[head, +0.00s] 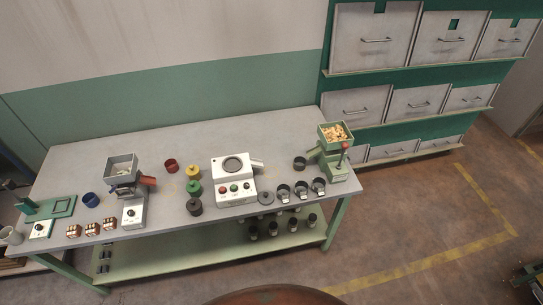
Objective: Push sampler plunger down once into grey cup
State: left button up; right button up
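A green machine (337,172) stands at the right end of the bench, with a hopper (336,135) of pale nuts on top. A red knob (346,145) on an upright rod stands at its front right and looks like the plunger; the knob is up near hopper height. A dark grey cup (300,163) stands just left of this machine, apart from its base. Several metallic grey cups (301,189) stand in a row at the front edge, left of the base. I cannot tell what is inside the cups. Neither of my grippers is in view.
The bench (260,137) also carries a white machine with buttons (235,186), a second hopper machine (131,205), coloured containers (193,187) and small brown blocks (91,229). More dark cups (271,229) stand on the lower shelf. The bench's back strip and the floor (410,210) at right are clear.

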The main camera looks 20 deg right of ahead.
aim_at(345, 145)
jog(key=u, duration=0.05)
jog(key=i, duration=0.65)
jog(key=z, duration=0.6)
jog(key=i, duration=0.6)
jog(key=z, duration=0.65)
